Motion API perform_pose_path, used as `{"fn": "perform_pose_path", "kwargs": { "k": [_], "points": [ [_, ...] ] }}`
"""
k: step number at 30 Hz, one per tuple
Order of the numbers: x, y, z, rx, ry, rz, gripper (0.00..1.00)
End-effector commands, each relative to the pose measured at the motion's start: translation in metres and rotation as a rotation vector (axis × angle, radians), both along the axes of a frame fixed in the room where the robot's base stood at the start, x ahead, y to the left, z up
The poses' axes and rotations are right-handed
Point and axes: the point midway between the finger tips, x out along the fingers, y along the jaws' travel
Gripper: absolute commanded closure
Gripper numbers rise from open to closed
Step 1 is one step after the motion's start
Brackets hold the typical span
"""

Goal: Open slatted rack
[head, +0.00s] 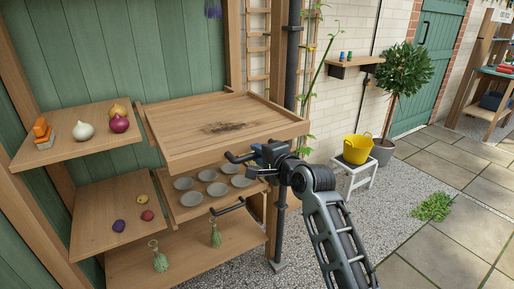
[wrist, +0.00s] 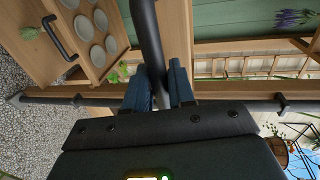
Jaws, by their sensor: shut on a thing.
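My gripper (head: 262,154) is at the front edge of the wooden bench (head: 215,130), just under its rimmed top. Its blue-grey fingers (wrist: 160,88) are shut on a dark bar handle (wrist: 146,35), which also shows in the head view (head: 236,157). What the handle is fixed to is mostly hidden under the bench top. No slats show clearly, so I cannot tell how far the slatted rack stands out. Below is a wooden drawer (head: 186,215) with several grey saucers and its own dark handle (head: 228,206); it also shows in the wrist view (wrist: 73,67).
Wooden shelves at the left hold onions (head: 83,131) and small round vegetables (head: 119,225). Green bottles stand on the bottom shelf (head: 190,246). A dark pipe (head: 293,55) rises behind my gripper. A yellow bucket (head: 356,149) stands on a white stool. Gravel and paving lie free at the right.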

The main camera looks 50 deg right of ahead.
Motion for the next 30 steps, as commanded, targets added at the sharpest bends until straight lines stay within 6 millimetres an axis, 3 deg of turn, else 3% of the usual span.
{"fn": "perform_pose_path", "kwargs": {
  "k": [16, 17, 21, 30],
  "points": [
    [-0.0068, 0.0014, -0.0012, 0.000, 0.002, -0.001, 1.00],
    [-0.0067, 0.0014, -0.0012, 0.000, 0.002, -0.001, 0.75],
    [-0.0066, 0.0015, -0.0008, 0.000, 0.001, -0.001, 0.62],
    [-0.0079, 0.0019, -0.0001, 0.000, 0.000, 0.000, 0.59]
  ]
}}
